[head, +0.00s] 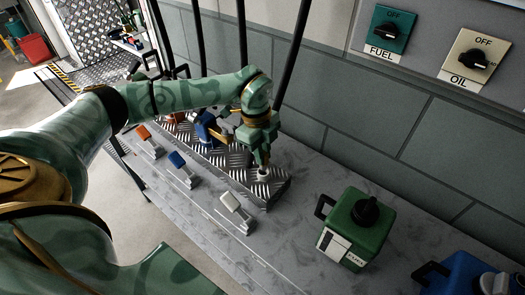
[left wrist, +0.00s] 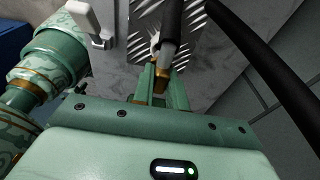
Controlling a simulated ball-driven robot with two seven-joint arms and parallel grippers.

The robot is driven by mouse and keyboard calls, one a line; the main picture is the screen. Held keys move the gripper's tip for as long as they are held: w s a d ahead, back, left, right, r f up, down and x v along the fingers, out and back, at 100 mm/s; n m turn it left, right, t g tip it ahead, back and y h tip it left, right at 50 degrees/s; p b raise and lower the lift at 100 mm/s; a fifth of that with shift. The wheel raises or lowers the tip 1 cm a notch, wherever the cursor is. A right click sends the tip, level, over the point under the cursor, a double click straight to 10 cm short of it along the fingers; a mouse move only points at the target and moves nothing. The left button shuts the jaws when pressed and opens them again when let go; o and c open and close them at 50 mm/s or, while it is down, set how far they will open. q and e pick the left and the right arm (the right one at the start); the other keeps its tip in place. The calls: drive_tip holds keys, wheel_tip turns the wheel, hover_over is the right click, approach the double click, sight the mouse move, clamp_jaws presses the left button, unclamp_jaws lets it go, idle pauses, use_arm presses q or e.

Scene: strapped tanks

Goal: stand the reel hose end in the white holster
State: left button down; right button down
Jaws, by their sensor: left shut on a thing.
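My left gripper (head: 262,158) is shut on the reel hose end, a black hose with a pale tip (head: 263,175) that shows just below the fingers. In the left wrist view the fingers (left wrist: 161,80) close around the grey part of the hose end (left wrist: 169,50). The tip is over the tread plate, close to its right end; I cannot tell whether it touches. The white holster (head: 235,211) stands on the bench in front of the plate, below and left of the gripper. It also shows in the left wrist view (left wrist: 88,20), apart from the hose end. My right gripper is out of view.
Blue (head: 180,166) and orange (head: 147,140) holsters stand in line with the white one. The tread plate (head: 235,160) lies behind them, with a blue item (head: 207,128) over it. Black hoses hang behind. A green can (head: 355,228) and a blue can (head: 458,275) stand at right.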

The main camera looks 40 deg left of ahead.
use_arm(q)
drive_tip(key=shift+p, duration=0.35)
idle(0.3)
drive_tip(key=shift+f+b, duration=0.5)
drive_tip(key=shift+f, duration=1.3)
drive_tip(key=c, duration=1.3)
unclamp_jaws()
drive_tip(key=r+p, duration=0.1)
drive_tip(key=r, duration=0.4)
drive_tip(key=a+r+p, duration=0.1)
drive_tip(key=r, duration=0.4)
drive_tip(key=a+r+p, duration=0.1)
drive_tip(key=r, duration=0.5)
drive_tip(key=shift+w+a, duration=0.1)
drive_tip(key=shift+a, duration=0.1)
